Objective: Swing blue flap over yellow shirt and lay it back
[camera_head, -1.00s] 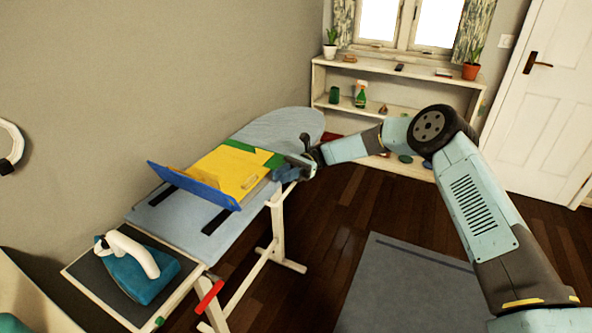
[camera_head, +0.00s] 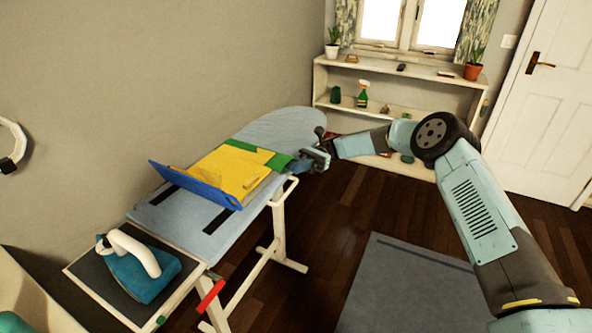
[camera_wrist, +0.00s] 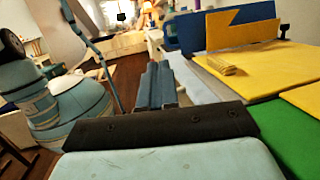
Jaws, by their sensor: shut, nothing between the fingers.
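The yellow shirt (camera_head: 235,171) lies on a folding board on the ironing board, and it also shows on the right of the wrist view (camera_wrist: 262,68). The blue flap (camera_head: 196,184) is at the near-left end of the shirt, tilted up; in the wrist view it stands behind the shirt (camera_wrist: 192,32), with part of the yellow cloth upright against it. A green panel (camera_head: 269,156) shows at the shirt's far end. My gripper (camera_head: 302,164) is shut and empty beside the green panel, at the board's right edge, apart from the blue flap. Its closed fingers also show in the wrist view (camera_wrist: 157,75).
A teal iron (camera_head: 138,273) rests on the dark pad at the near end of the ironing board (camera_head: 285,124). A red piece (camera_head: 210,296) is at the frame below. A white shelf (camera_head: 330,74) stands behind. The floor right of the board is open.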

